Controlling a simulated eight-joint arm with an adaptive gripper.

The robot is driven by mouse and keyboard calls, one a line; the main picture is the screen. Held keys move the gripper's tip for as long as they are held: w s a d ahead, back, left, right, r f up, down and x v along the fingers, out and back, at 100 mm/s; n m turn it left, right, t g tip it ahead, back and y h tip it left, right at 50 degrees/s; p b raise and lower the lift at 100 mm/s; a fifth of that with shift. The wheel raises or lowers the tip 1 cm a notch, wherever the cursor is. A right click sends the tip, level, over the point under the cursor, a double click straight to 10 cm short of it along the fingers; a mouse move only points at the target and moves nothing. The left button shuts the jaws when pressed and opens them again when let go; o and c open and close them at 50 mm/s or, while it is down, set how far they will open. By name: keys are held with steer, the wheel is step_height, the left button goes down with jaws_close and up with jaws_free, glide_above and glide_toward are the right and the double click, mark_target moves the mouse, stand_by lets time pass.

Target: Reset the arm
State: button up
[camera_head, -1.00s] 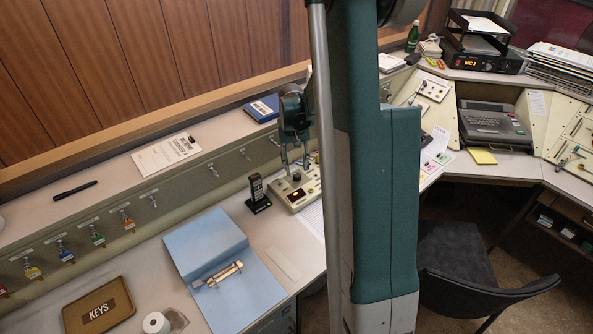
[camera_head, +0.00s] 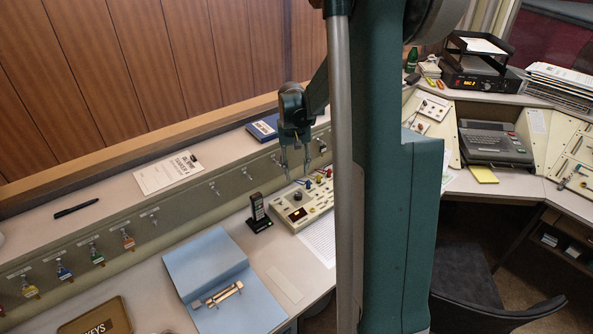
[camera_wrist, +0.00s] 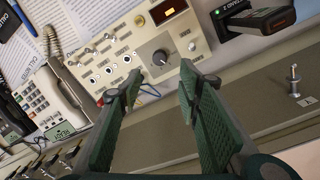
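My gripper (camera_head: 296,165) hangs over the back part of the left desk, above the rear edge of a cream control panel (camera_head: 299,212). In the wrist view its two green fingers (camera_wrist: 157,92) stand apart with nothing between them. The panel (camera_wrist: 120,62) shows there with a dark knob, a small lit display and rows of sockets, beyond the fingertips. My own arm column covers the middle of the head view and hides part of the desk behind it.
A handset in a charger (camera_head: 260,214) stands left of the panel. A blue binder (camera_head: 205,263) lies open nearby. Hooks with key tags (camera_head: 97,256) line the ledge front. A chair (camera_head: 480,290) stands at right. A telephone (camera_wrist: 48,100) shows in the wrist view.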

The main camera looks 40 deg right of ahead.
stand_by(0.4)
steer(key=s+a+r+n+t, duration=0.2)
steer(key=s+a+r, duration=0.4)
steer(key=a, duration=0.4)
steer(key=s+a+r+n+t, duration=0.1)
steer(key=s+a+r+t, duration=0.15)
steer(key=a+r, duration=0.65)
steer(key=s+a+n+t, duration=0.3)
steer(key=s+a, duration=1.2)
steer(key=s, duration=0.1)
steer(key=shift+a+y, duration=0.15)
steer(key=shift+y, duration=0.15)
steer(key=shift+o, duration=0.4)
